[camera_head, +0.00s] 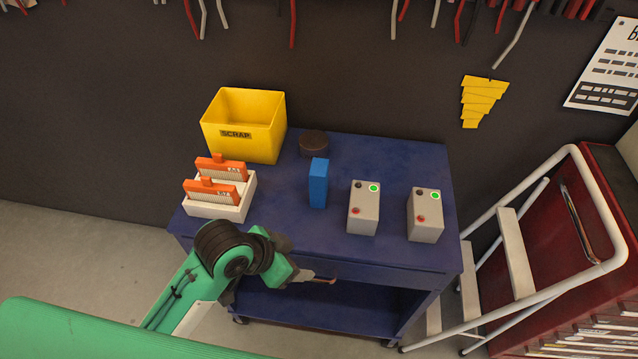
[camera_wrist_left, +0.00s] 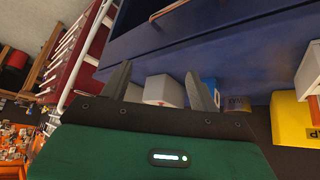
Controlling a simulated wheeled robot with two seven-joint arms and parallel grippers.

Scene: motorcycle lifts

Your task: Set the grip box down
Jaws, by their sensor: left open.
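A blue upright box (camera_head: 318,184) stands on the blue cart top (camera_head: 290,222), left of two grey batteries; it looks like the grip box, but I cannot read a label. A sliver of it shows in the left wrist view (camera_wrist_left: 213,88), partly hidden by a finger. My left gripper (camera_head: 325,281) is at the cart's front edge, nearer to me than the box and apart from it. In the left wrist view its fingers (camera_wrist_left: 155,80) are spread with nothing held between them. My right gripper is not in view.
Grey batteries (camera_head: 364,208) (camera_head: 425,216) stand at the right. A yellow scrap bin (camera_head: 244,128), a brown wax tin (camera_head: 313,143) and a white tray (camera_head: 226,212) with orange-topped packs also occupy the cart. A step ladder (camera_head: 514,252) is at right. Cart top is bare front centre.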

